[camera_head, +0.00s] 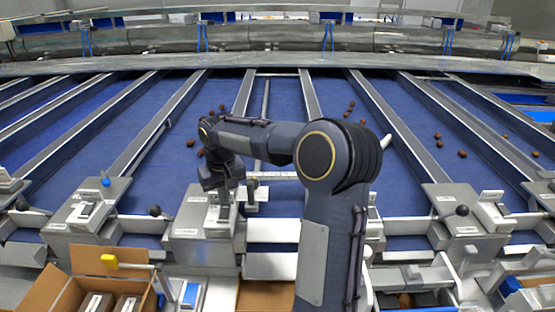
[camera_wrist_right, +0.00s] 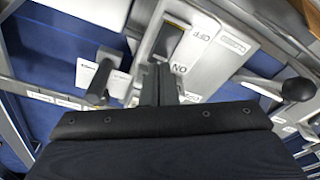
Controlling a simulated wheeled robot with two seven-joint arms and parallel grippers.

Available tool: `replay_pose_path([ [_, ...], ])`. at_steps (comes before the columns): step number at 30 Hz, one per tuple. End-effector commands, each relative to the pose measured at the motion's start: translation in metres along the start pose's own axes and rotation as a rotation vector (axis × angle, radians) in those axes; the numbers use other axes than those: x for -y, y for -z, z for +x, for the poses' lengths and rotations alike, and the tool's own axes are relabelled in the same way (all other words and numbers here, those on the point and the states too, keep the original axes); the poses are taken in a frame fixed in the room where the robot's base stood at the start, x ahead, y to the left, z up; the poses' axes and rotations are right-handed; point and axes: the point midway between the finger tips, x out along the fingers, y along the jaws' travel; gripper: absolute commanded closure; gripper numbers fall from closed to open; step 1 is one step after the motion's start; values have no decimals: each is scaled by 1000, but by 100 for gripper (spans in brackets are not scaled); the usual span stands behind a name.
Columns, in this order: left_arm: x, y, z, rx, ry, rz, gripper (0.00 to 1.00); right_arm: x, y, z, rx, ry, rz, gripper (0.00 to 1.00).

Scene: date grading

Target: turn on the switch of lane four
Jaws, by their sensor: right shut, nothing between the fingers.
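My right gripper (camera_head: 223,203) reaches down over a grey switch box (camera_head: 187,220) at the front of a lane, left of centre in the head view. In the right wrist view its fingers (camera_wrist_right: 160,82) are shut together with nothing between them. A switch (camera_wrist_right: 170,40) in a pale frame lies just beyond the fingertips, with "OFF" and "ON" printed beside it. The fingertips are near the "ON" end; I cannot tell whether they touch. The rocker's tilt is unclear, and the lane number is not readable. My left gripper is out of view.
Similar switch boxes stand to the left (camera_head: 70,212) and right (camera_head: 463,232). A black ball knob (camera_wrist_right: 298,90) and a dark upright handle (camera_wrist_right: 102,78) flank the switch. An open carton (camera_head: 105,262) stands front left. Brown dates lie on the blue lanes behind.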

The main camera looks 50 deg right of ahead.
Motion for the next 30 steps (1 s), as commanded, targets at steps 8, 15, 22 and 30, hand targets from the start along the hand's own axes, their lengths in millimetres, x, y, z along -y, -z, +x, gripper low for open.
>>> replay_pose_path([
  [8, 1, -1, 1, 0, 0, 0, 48, 0, 0, 2, 0, 0, 0, 100],
  [15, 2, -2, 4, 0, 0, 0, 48, 0, -1, 6, 0, 0, 0, 100],
  [22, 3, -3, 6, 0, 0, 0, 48, 0, -1, 9, 0, 0, 0, 100],
  [30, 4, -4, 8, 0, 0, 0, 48, 0, -2, 13, 0, 0, 0, 100],
])
